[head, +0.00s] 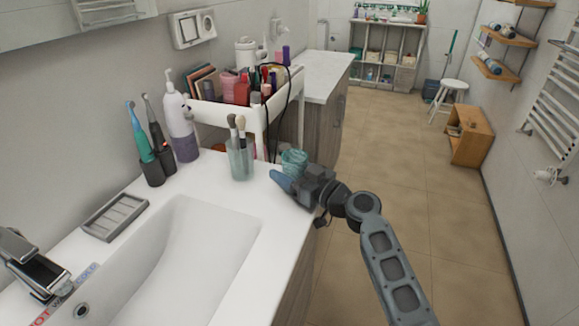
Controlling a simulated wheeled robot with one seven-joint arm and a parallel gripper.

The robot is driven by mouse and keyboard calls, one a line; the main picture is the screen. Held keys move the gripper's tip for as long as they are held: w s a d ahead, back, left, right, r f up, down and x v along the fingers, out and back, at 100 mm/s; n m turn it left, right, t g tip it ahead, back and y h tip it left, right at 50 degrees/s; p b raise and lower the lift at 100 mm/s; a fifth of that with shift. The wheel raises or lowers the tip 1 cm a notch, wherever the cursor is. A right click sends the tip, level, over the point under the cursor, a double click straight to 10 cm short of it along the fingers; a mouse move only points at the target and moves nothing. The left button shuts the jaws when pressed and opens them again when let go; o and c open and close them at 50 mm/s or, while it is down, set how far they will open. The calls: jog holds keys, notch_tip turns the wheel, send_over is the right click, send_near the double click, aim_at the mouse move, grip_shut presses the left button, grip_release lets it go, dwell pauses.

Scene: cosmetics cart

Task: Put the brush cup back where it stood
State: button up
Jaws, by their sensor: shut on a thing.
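A clear glass cup with makeup brushes (240,160), the likely brush cup, stands upright on the white counter, left of my gripper and apart from it. My gripper (283,178) is at the counter's right edge, with one blue finger in front. It is shut on a teal ribbed cup (294,159), whose upper part shows above the near finger. The far finger and the lower part of the teal cup are hidden. I cannot tell whether the teal cup touches the counter.
A white pump bottle (177,115) and a dark toothbrush holder (152,172) stand at left, near a grey soap dish (114,217). The sink basin (190,262) lies in front. Floor at right is open.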

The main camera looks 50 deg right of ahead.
jog(key=shift+f+b, duration=0.15)
jog(key=shift+b, duration=0.2)
jog(key=o, duration=1.3)
jog(key=shift+o, duration=0.2)
jog(key=shift+r+p, duration=0.2)
jog(key=shift+p, duration=0.15)
jog(key=s+b, duration=0.4)
jog(key=s, duration=0.8)
jog(key=shift+a, duration=0.25)
